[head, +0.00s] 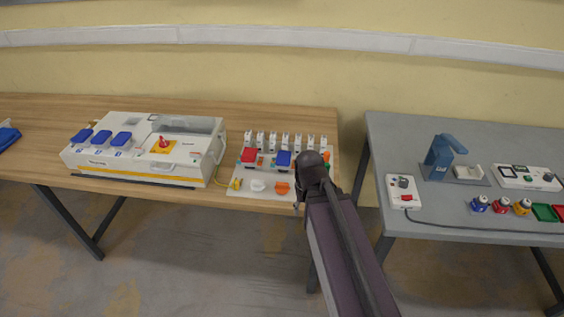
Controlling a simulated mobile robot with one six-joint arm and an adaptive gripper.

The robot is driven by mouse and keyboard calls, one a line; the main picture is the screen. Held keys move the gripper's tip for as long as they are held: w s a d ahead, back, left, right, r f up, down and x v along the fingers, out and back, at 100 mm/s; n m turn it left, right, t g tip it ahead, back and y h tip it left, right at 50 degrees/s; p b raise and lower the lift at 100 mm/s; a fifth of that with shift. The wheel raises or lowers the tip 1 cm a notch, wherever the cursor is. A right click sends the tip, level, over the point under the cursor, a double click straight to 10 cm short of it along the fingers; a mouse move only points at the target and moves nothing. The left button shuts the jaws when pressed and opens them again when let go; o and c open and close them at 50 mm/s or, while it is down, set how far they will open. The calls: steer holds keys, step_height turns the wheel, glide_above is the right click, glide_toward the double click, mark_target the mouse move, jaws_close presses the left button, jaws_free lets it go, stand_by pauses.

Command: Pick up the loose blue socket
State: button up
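A blue socket-like block (284,158) sits beside a red one (250,155) on the light panel (236,190) at the right end of the wooden table. A blue object (8,136) lies apart at the table's far left, cut off by the picture's edge. I cannot tell which blue thing is the loose socket. My gripper (305,190) is dark and hangs over the panel's right side, just right of the blue block. It hides part of the panel. Its fingers are too small and dark to tell whether they are open or hold anything.
A white box (130,163) with three blue covers stands left of the panel. Several white modules (285,140) line the panel's back. A white round part (257,186) and an orange one (282,188) lie in front. A grey table (460,222) with devices stands right, across a gap.

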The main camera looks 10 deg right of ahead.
mark_target(284, 156)
steer(key=shift+a, duration=0.25)
steer(key=o, duration=0.5)
steer(key=shift+w+a+r, duration=0.1)
steer(key=shift+w, duration=0.1)
steer(key=shift+o, duration=0.5)
steer(key=w+d+r+n+t+y+p, duration=0.1)
steer(key=w+r+n+t+p, duration=0.1)
steer(key=w, duration=1)
steer(key=w+r+n+t+y+p, duration=0.1)
steer(key=w+r+n+p, duration=0.2)
steer(key=w, duration=0.9)
steer(key=shift+w+d+r+n+t+p, duration=0.3)
steer(key=shift+w+d+r+t+p, duration=0.1)
steer(key=shift+r, duration=0.55)
steer(key=shift+f, duration=0.1)
steer(key=b+x, duration=0.7)
steer(key=shift+a+f, duration=0.1)
steer(key=shift+w+a+f+b, duration=0.15)
steer(key=shift+w+f+b, duration=0.1)
steer(key=shift+f+b, duration=0.3)
steer(key=shift+b+x, duration=2.35)
steer(key=shift+x, duration=0.3)
